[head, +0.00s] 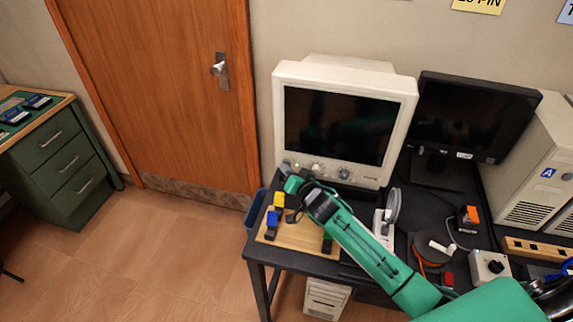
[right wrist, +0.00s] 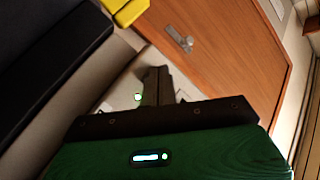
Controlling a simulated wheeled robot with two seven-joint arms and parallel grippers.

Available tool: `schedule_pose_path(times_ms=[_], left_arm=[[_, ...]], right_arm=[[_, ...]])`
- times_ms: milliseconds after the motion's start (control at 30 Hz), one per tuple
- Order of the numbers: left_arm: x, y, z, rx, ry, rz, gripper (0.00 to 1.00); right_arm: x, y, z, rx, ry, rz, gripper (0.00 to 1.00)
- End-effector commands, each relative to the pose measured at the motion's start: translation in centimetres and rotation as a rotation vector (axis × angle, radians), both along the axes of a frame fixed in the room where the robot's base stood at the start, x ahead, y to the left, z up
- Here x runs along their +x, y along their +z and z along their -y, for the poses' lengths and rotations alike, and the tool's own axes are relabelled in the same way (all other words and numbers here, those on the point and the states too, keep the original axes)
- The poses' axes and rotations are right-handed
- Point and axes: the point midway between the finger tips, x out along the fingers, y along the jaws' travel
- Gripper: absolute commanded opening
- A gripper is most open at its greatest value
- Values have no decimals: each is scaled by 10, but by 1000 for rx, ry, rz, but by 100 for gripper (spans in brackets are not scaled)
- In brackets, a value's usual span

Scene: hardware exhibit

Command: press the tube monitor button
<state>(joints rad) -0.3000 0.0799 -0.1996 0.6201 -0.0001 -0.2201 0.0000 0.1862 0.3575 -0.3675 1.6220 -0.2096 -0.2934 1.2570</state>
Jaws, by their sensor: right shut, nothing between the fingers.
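The tube monitor (head: 398,125) is a bulky beige set with a dark screen, standing at the back left of the black desk. Knobs (head: 343,173) sit along its lower bezel. My right gripper (head: 285,168) is at the bezel's lower left corner, fingers shut and empty. In the right wrist view the closed fingers (right wrist: 158,85) lie beside a small green light (right wrist: 138,97) on a pale surface. The button itself is hidden or too small to make out, and I cannot tell whether the fingertips touch the monitor. My left gripper is not in view.
A wooden board (head: 295,238) with yellow, blue and dark blocks lies below my right wrist. A black flat monitor (head: 470,115) stands to the right. A round dark reel (head: 432,247) and a grey box (head: 490,266) are near my forearm. Floor left of the desk is clear.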

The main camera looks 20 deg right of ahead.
Motion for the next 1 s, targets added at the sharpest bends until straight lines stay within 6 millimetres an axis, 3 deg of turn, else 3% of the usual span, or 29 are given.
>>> schedule_pose_path(times_ms=[533,1000], left_arm=[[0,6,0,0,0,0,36],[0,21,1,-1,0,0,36]], right_arm=[[-11,0,-8,1,0,-1,0],[-50,1,-34,3,0,-1,0]])
